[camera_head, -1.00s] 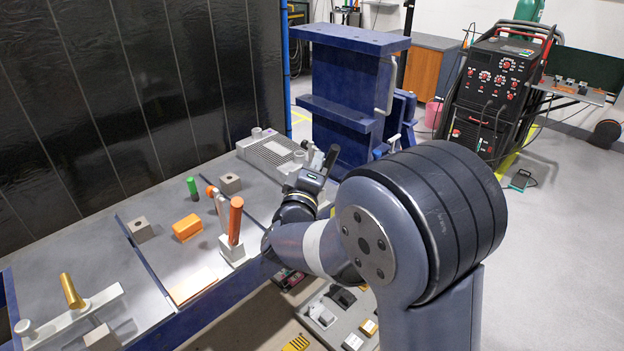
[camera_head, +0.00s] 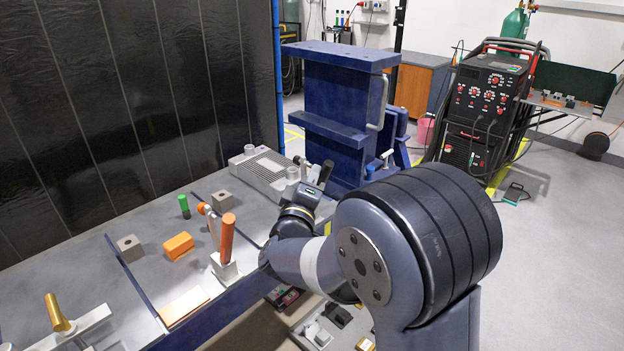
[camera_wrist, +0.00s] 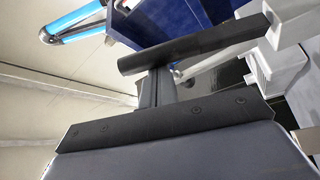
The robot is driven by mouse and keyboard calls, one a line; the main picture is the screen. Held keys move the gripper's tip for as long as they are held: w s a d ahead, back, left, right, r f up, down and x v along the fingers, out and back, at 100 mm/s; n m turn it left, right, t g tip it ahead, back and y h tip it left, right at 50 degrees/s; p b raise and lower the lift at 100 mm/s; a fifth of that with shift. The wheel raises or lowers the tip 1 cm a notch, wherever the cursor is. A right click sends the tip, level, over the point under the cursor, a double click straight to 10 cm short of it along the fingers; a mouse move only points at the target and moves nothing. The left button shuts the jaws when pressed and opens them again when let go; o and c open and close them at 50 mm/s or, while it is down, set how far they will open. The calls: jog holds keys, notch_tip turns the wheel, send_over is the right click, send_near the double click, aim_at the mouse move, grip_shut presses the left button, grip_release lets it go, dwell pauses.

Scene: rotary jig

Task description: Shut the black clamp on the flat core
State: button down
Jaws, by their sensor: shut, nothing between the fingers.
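The black clamp shows mainly as its black handle (camera_head: 325,173), which leans upward just beyond my wrist in the head view. The black handle (camera_wrist: 195,46) lies across the top middle of the wrist view, in front of my gripper (camera_wrist: 156,86). My gripper is shut and empty, its fingertips at or very near the handle; I cannot tell whether they touch. Pale metal parts (camera_wrist: 265,68), seemingly of the clamp, show at the right. The flat core, a grey finned block (camera_head: 262,170), lies at the bench's far end. My arm hides the clamp's base and pad.
An orange-handled clamp (camera_head: 226,240), an orange block (camera_head: 178,246), a green-handled piece (camera_head: 184,206) and grey blocks (camera_head: 131,248) stand on the bench. A gold-handled clamp (camera_head: 56,313) is at the near left. A blue steel frame (camera_head: 335,95) rises behind the core.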

jog(key=shift+s+d+f+b, duration=0.1)
jog(key=shift+d+f+b, duration=0.05)
jog(key=shift+b, duration=0.15)
jog(key=s+d+f+m+h+b, duration=0.2)
jog(key=f+m+h+b, duration=0.2)
jog(key=m+b, duration=0.4)
jog(key=s+d+f+m+g+h+b, duration=0.1)
jog(key=s+d+f+m+h+b, duration=0.2)
jog(key=b, duration=1.2)
jog(key=shift+f+m+h+b, duration=0.3)
jog(key=shift+f+m+h, duration=0.4)
jog(key=shift+m+h, duration=1.7)
jog(key=shift+m+y, duration=0.8)
jog(key=shift+f, duration=0.1)
